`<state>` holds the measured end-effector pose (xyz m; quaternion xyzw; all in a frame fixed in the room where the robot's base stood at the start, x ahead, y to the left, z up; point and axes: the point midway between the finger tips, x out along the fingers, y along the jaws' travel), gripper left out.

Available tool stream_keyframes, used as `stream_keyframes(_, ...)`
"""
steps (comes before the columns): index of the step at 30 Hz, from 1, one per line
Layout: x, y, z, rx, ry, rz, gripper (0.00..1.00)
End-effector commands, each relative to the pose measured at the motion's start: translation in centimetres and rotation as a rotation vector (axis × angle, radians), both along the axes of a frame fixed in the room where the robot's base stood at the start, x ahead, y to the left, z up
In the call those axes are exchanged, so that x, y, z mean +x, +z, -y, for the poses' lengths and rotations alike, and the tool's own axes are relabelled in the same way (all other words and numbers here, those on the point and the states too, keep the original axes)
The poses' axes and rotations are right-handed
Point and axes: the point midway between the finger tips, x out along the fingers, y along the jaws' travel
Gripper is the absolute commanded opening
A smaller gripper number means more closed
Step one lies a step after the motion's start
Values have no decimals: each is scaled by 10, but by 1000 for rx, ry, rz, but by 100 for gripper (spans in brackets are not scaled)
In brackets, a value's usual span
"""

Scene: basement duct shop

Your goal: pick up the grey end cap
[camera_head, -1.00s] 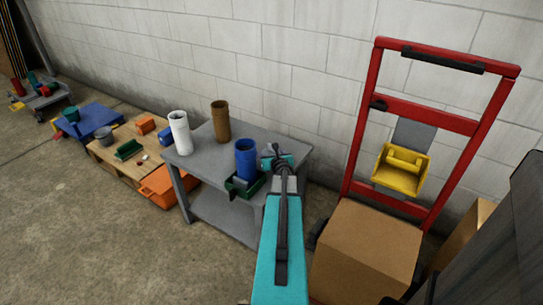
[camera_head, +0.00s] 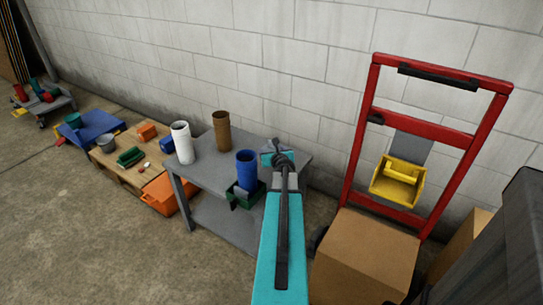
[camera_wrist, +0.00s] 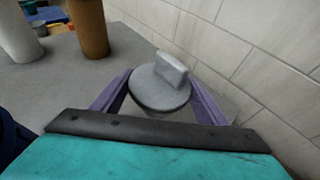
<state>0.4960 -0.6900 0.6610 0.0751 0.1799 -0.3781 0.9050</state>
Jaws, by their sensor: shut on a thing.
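The grey end cap (camera_wrist: 160,88) is a round disc with a raised bar-shaped grip on top. In the wrist view it sits between the two purple fingers of my gripper (camera_wrist: 159,84), which is shut on it. In the head view my gripper (camera_head: 278,153) is over the back right part of the grey table (camera_head: 205,178). My own wrist largely hides the cap there. I cannot tell how high the cap is above the table top.
A block wall (camera_head: 300,60) is behind. A red hand truck (camera_head: 360,130) with a cardboard box (camera_head: 365,255) stands right.

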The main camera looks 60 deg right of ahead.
Motion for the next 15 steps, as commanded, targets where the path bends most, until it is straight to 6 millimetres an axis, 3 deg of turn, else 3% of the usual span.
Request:
stream_keyframes(1,0,10,0,-1,0,1,45)
stream_keyframes(6,-1,24,1,-1,-2,0,45)
stream_keyframes(15,-1,25,1,0,-1,0,45)
